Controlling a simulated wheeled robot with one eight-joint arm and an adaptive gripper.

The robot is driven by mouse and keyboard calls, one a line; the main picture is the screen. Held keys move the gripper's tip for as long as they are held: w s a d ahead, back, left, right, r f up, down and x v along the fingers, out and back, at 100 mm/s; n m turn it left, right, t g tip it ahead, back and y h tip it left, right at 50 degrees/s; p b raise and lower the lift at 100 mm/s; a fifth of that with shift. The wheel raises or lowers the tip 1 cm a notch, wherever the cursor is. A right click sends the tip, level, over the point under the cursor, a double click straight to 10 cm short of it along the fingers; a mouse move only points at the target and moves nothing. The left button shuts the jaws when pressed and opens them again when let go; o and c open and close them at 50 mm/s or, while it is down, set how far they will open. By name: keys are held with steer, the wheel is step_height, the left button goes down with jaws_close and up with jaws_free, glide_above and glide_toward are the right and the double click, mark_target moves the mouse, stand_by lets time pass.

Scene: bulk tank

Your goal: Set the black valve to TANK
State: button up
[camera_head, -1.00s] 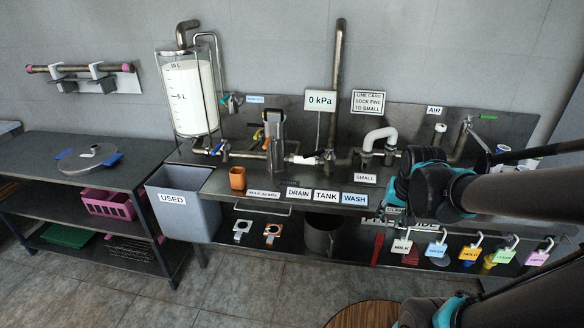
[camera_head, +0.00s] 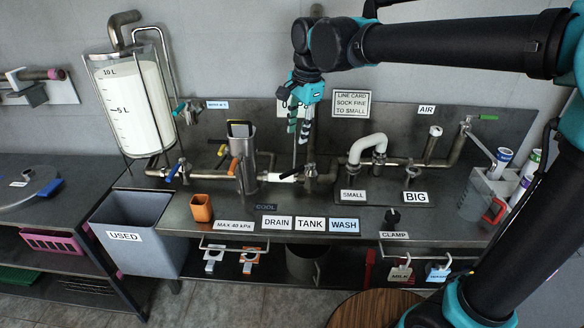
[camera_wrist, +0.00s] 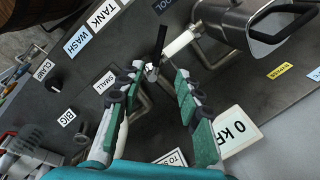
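The black valve's lever (camera_wrist: 160,42) shows in the wrist view, beside a white pipe sleeve. The DRAIN (camera_head: 277,223), TANK (camera_head: 310,224) and WASH (camera_head: 344,225) labels sit on the bench's front edge.
A 0 kPa display (camera_wrist: 235,130) is close to my right finger in the wrist view. A steel vessel (camera_head: 242,160) with a black-rimmed handle stands left of the valve area. A white curved pipe (camera_head: 367,145) rises to the right. The tank (camera_head: 130,105) is at left.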

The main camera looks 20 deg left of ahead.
mark_target(292, 172)
steer(key=f, duration=0.5)
steer(key=w+a+f, duration=0.1)
steer(key=f, duration=0.3)
steer(key=a+f, duration=0.1)
steer(key=f, duration=0.4)
steer(key=shift+w+a+f, duration=0.15)
steer(key=shift+w+f, duration=0.15)
jaws_close()
